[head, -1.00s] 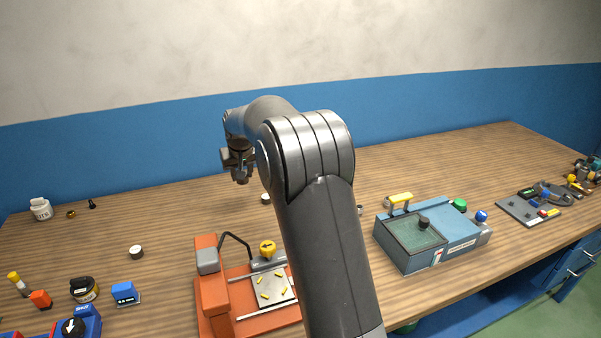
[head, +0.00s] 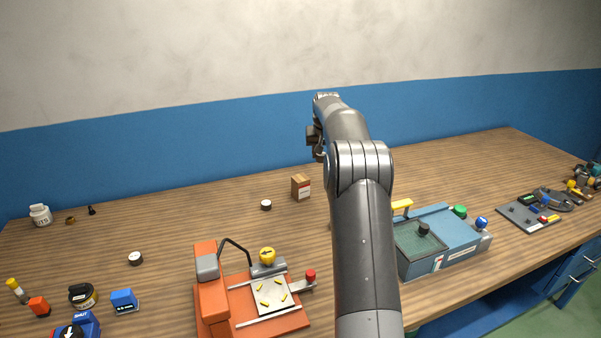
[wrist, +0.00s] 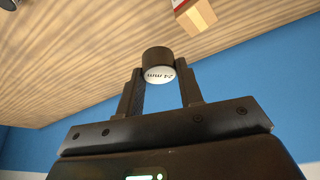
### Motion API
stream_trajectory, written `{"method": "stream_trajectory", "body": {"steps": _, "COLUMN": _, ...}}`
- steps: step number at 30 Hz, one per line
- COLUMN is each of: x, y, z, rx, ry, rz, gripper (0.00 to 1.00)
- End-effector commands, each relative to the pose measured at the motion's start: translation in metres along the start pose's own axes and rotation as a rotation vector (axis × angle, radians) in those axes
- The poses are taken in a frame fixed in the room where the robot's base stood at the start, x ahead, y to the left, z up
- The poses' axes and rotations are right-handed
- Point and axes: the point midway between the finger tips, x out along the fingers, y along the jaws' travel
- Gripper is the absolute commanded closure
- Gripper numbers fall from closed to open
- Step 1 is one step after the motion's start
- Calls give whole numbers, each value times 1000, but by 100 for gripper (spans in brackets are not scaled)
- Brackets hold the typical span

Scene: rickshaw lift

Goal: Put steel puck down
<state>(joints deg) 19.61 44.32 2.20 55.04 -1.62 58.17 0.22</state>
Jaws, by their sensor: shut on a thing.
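The steel puck (wrist: 158,60) is a short dark cylinder with a pale end face printed with upside-down writing. In the wrist view my gripper (wrist: 161,76) is shut on it, with one finger on each side. The puck is held in the air, with the wooden bench top behind it. In the head view my gripper (head: 318,152) is mostly hidden by my own arm, high over the back part of the bench, and the held puck cannot be made out there.
A brown box (head: 301,187) and a small white-topped disc (head: 266,205) stand near the back of the wooden bench (head: 190,220). Another disc (head: 136,258) lies left. An orange fixture (head: 212,290) is in front; a blue-grey machine (head: 450,238) stands right.

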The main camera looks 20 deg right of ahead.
Motion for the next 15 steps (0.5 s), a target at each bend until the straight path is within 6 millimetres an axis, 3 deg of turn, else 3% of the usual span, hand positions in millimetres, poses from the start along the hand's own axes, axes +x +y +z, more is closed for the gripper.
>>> {"method": "stream_trajectory", "body": {"steps": 7, "x": 41, "y": -51, "z": -10, "rx": -3, "ry": 0, "rz": -1, "gripper": 94}}
{"method": "stream_trajectory", "body": {"steps": 15, "x": 57, "y": -70, "z": -13, "rx": 0, "ry": 1, "rz": 0, "gripper": 94}}
